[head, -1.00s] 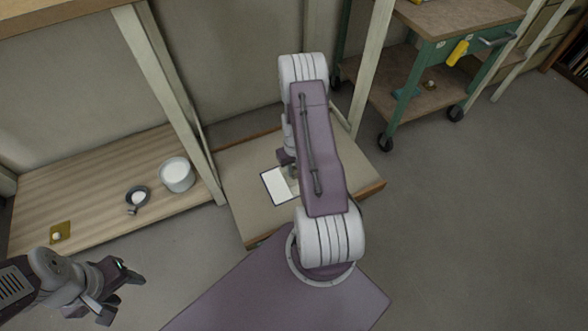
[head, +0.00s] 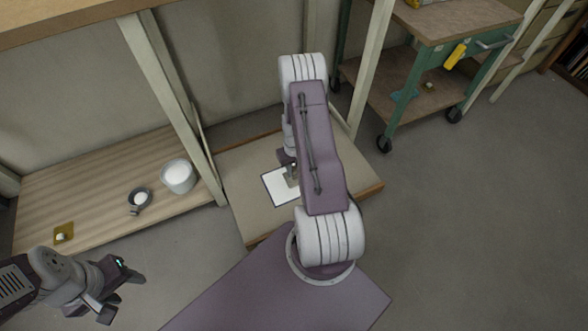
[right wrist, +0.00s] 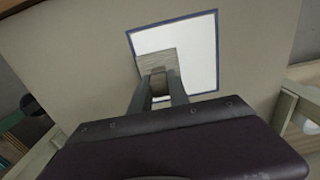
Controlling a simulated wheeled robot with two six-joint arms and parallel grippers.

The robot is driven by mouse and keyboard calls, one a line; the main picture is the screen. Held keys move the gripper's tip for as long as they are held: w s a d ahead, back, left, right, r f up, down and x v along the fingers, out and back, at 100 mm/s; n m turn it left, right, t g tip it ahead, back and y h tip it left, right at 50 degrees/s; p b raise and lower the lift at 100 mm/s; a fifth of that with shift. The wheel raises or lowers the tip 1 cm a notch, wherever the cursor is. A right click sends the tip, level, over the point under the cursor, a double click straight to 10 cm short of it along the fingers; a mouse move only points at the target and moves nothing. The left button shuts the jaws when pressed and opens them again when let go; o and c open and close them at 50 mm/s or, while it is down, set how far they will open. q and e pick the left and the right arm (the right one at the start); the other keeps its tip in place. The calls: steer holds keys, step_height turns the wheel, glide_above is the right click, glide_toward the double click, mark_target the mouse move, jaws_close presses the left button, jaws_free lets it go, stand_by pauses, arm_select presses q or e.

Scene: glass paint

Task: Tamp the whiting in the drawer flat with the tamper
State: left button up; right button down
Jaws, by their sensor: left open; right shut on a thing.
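The drawer of whiting shows in the head view as a white square with a dark blue rim (head: 268,183), set in a tan board. In the right wrist view the white surface (right wrist: 198,60) looks smooth. My right gripper (right wrist: 158,92) is shut on the tamper (right wrist: 154,62), a greyish square block over one corner area of the whiting; whether it touches the powder I cannot tell. In the head view the tamper (head: 292,173) is partly hidden by my right arm. My left gripper (head: 122,294) is open and empty at the lower left, away from the drawer.
On a wooden shelf at left stand a pot of white powder (head: 178,178), a small dark cup (head: 140,200) with white in it, and an olive square (head: 64,233). Pale posts (head: 172,100) flank the board. A green cart (head: 420,70) stands at upper right.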

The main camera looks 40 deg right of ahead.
arm_select(q)
steer(key=shift+r, duration=0.35)
arm_select(e)
steer(key=shift+r, duration=0.35)
arm_select(q)
steer(key=shift+r, duration=0.1)
arm_select(e)
steer(key=shift+r, duration=0.15)
step_height(320, 180, up, 4)
steer(key=p, duration=0.4)
arm_select(q)
step_height(320, 180, up, 4)
steer(key=shift+f, duration=0.1)
